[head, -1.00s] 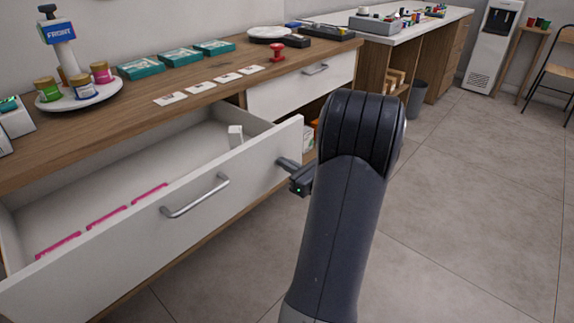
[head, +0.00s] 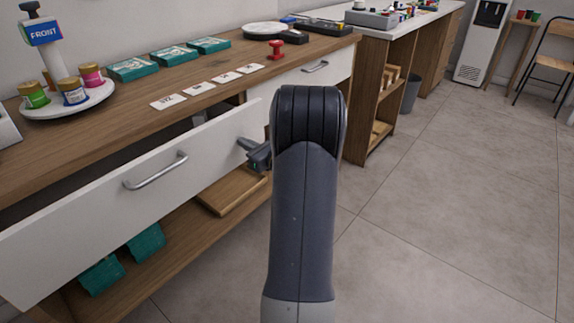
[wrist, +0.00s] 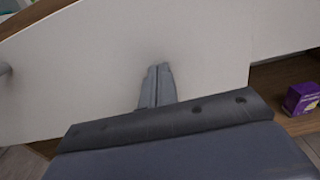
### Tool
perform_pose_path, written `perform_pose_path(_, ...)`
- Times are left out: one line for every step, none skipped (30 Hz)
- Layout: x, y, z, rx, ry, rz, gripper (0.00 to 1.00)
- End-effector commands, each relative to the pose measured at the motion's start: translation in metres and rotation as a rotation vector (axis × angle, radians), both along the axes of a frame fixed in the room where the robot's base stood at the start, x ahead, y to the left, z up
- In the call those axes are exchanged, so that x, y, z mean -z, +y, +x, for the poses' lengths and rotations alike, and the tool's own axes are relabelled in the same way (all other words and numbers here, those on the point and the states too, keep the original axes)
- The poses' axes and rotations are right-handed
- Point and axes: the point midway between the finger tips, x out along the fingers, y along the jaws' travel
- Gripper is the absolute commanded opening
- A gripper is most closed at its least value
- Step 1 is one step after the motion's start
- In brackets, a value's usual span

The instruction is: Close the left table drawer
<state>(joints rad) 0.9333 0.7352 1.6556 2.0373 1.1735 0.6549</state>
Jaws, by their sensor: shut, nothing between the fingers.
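The left table drawer has a white front (head: 75,222) with a metal bar handle (head: 155,171). It stands a little out from the wooden table (head: 130,125), with a narrow dark gap behind its top edge. My gripper (head: 243,143) is shut and empty, its fingertips at the right part of the drawer front, right of the handle. In the wrist view the closed fingers (wrist: 158,70) point at the white front (wrist: 100,60) and appear to touch it. My arm hides part of the table's right end.
Teal boxes (head: 146,242) and a wooden tray (head: 232,188) lie on the shelf below. A second drawer (head: 310,72) at the right looks shut. A carousel with jars (head: 95,98), cards (head: 168,102) and a red stamp (head: 276,50) stand on top.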

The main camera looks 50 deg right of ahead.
Motion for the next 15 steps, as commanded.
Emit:
perform_pose_path(0.001, 0.002, 0.013, -0.005, -0.001, -0.001, 0.0)
perform_pose_path(0.001, 0.002, 0.021, -0.005, -0.001, 0.0, 0.0)
perform_pose_path(0.001, 0.002, 0.03, -0.004, -0.001, 0.0, 0.0)
perform_pose_path(0.001, 0.003, 0.036, -0.004, 0.0, -0.001, 0.0)
perform_pose_path(0.001, 0.003, 0.043, -0.005, -0.001, -0.002, 0.0)
perform_pose_path(0.001, 0.003, 0.051, -0.003, 0.0, -0.001, 0.0)
perform_pose_path(0.001, 0.003, 0.057, -0.003, -0.001, 0.0, 0.0)
perform_pose_path(0.001, 0.003, 0.062, -0.003, -0.001, 0.0, 0.0)
perform_pose_path(0.001, 0.003, 0.068, -0.002, -0.001, 0.0, 0.0)
perform_pose_path(0.001, 0.004, 0.073, -0.003, -0.001, 0.0, 0.0)
perform_pose_path(0.001, 0.004, 0.077, -0.003, -0.001, 0.0, 0.0)
perform_pose_path(0.001, 0.003, 0.082, -0.002, 0.0, 0.0, 0.0)
perform_pose_path(0.001, 0.003, 0.085, -0.001, 0.0, 0.0, 0.0)
perform_pose_path(0.001, 0.003, 0.088, -0.001, -0.001, 0.0, 0.0)
perform_pose_path(0.0, 0.004, 0.092, -0.001, -0.001, 0.0, 0.0)
